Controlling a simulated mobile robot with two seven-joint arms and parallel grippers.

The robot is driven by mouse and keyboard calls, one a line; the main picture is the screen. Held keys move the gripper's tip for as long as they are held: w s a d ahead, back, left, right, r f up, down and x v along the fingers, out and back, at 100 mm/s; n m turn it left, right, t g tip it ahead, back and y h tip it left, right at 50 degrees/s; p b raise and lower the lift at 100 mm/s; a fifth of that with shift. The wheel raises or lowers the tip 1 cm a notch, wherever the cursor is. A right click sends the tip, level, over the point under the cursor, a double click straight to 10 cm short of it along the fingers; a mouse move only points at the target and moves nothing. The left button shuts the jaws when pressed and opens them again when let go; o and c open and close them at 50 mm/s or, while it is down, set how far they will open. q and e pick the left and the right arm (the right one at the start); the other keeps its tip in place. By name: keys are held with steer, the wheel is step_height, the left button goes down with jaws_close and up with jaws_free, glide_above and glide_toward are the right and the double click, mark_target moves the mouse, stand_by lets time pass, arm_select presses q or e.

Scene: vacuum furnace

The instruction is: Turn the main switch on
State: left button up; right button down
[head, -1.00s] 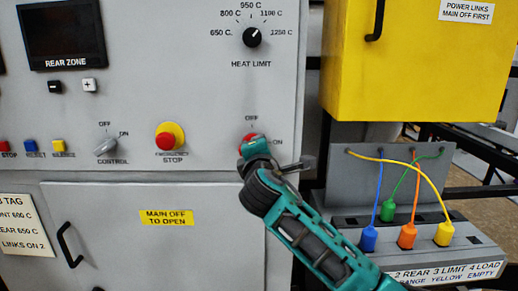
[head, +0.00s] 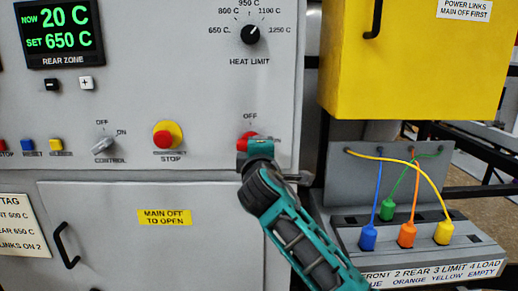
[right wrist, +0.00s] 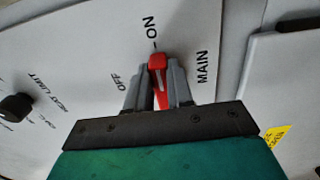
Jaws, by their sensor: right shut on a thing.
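The red main switch (head: 246,139) is on the grey furnace panel, partly hidden behind my right gripper (head: 252,145) in the head view. In the right wrist view the red switch handle (right wrist: 158,75) sits between the two grey fingers of my right gripper (right wrist: 156,85), which is shut on it. The handle's white line points to the ON mark (right wrist: 150,30); the OFF mark lies to the left of it. The rear zone display (head: 58,30) is lit green and reads NOW 20 C, SET 650 C. My left gripper is not in view.
The yellow power links box (head: 410,65) is at the upper right. Below it, blue, orange, yellow and green plugs with cables stand on a grey link block (head: 470,250). The emergency stop (head: 166,138) and control knob (head: 104,145) are left of the main switch.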

steer(key=shift+r, duration=0.15)
steer(key=c, duration=1)
jaws_free()
steer(key=shift+w, duration=0.1)
steer(key=s, duration=1.3)
